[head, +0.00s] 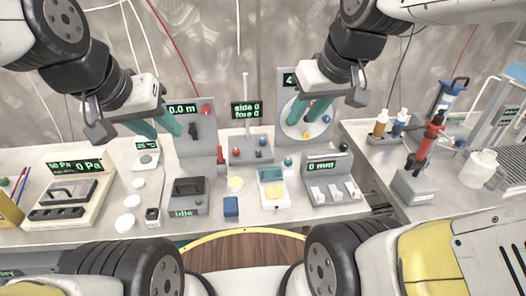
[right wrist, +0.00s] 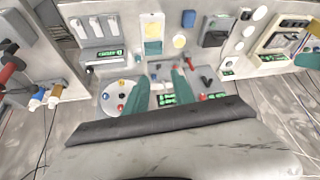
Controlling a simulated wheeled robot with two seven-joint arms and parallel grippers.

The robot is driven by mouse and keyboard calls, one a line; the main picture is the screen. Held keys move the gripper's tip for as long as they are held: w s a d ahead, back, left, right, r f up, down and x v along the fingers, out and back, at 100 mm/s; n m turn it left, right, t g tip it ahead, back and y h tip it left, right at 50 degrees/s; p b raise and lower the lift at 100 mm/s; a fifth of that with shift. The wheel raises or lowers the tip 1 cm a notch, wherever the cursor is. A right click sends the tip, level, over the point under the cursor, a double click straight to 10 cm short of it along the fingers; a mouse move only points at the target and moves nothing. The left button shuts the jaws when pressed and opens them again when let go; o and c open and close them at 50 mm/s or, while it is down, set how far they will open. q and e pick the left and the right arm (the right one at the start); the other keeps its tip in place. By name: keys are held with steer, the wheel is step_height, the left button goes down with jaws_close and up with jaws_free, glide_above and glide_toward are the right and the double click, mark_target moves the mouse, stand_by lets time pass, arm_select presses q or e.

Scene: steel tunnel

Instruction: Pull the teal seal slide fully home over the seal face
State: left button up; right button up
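A small white unit (head: 262,203) stands at the front middle of the bench, with a pale teal plate (head: 270,174) at its back and a yellow face in front. It also shows at the top of the right wrist view (right wrist: 153,47). This looks like the seal slide, but I cannot tell for sure. My left gripper (head: 162,131) hangs open and empty above the left of the bench. My right gripper (head: 305,118) is open and empty, in front of the round dial panel and behind the white unit. Its teal fingers show apart in the right wrist view (right wrist: 160,76).
A unit reading 0 mm (head: 328,165) with white tabs stands right of the white unit. A blue block (head: 231,206) and a grey box (head: 188,196) stand left. Upright panels line the back. A red-handled tool (head: 425,145) stands at right. The pressure readout unit (head: 75,168) is far left.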

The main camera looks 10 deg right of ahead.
steer(key=w+a+f+n+g, duration=0.1)
steer(key=w+f+n+g, duration=0.3)
steer(key=w, duration=0.4)
steer(key=n+g+h, duration=0.2)
steer(key=n+g, duration=0.1)
steer(key=n, duration=0.9)
glide_above(266, 176)
step_height(266, 176, down, 23)
steer(key=shift+f, duration=0.2)
jaws_close()
